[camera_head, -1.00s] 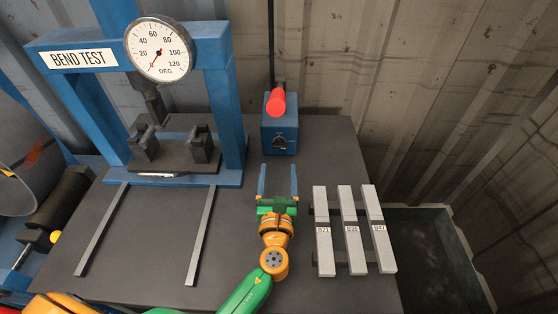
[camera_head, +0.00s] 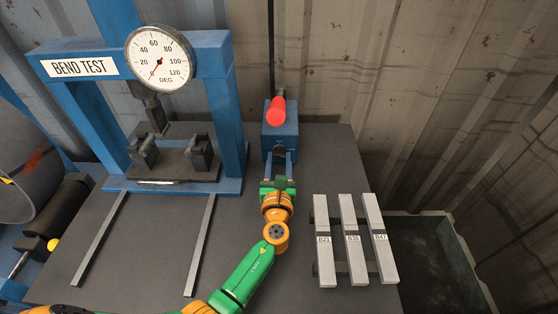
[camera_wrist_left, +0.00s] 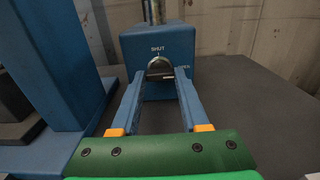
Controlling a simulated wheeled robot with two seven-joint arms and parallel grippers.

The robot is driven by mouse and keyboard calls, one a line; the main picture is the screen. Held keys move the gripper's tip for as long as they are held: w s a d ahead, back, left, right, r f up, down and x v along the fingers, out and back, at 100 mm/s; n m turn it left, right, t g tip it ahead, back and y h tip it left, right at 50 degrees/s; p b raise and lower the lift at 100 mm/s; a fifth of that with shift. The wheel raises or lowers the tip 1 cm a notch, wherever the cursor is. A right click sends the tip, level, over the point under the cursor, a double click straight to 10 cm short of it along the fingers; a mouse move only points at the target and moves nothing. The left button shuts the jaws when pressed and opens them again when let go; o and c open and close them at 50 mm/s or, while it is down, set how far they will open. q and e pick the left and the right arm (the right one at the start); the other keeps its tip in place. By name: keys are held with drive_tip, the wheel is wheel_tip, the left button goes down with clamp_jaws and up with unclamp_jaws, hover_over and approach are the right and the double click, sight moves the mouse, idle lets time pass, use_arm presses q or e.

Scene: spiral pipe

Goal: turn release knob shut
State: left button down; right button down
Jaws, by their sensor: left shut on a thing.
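The release knob (camera_wrist_left: 160,65) is a round grey knob on the front of a blue box (camera_head: 281,125). In the left wrist view, the word SHUT is above it and a partly hidden label, seemingly OPEN, is at its right. My left gripper (camera_head: 279,156) reaches the box front from below. Its two blue fingers (camera_wrist_left: 160,75) stand one on each side of the knob and are shut on it. The fingers partly cover the knob, and I cannot tell which label it points to. My right gripper is not in view.
The blue bend test frame (camera_head: 229,120) with a dial gauge (camera_head: 159,59) stands left. Several labelled grey bars (camera_head: 352,240) lie on a rack at right, beside a grey bin (camera_head: 455,235).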

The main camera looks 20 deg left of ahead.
use_arm(q)
drive_tip(key=n+b, duration=0.1)
drive_tip(key=n, duration=0.2)
drive_tip(key=shift+f, duration=0.1)
drive_tip(key=shift+n+b, duration=0.95)
drive_tip(key=shift+n, duration=0.95)
drive_tip(key=shift+c, duration=2)
unclamp_jaws()
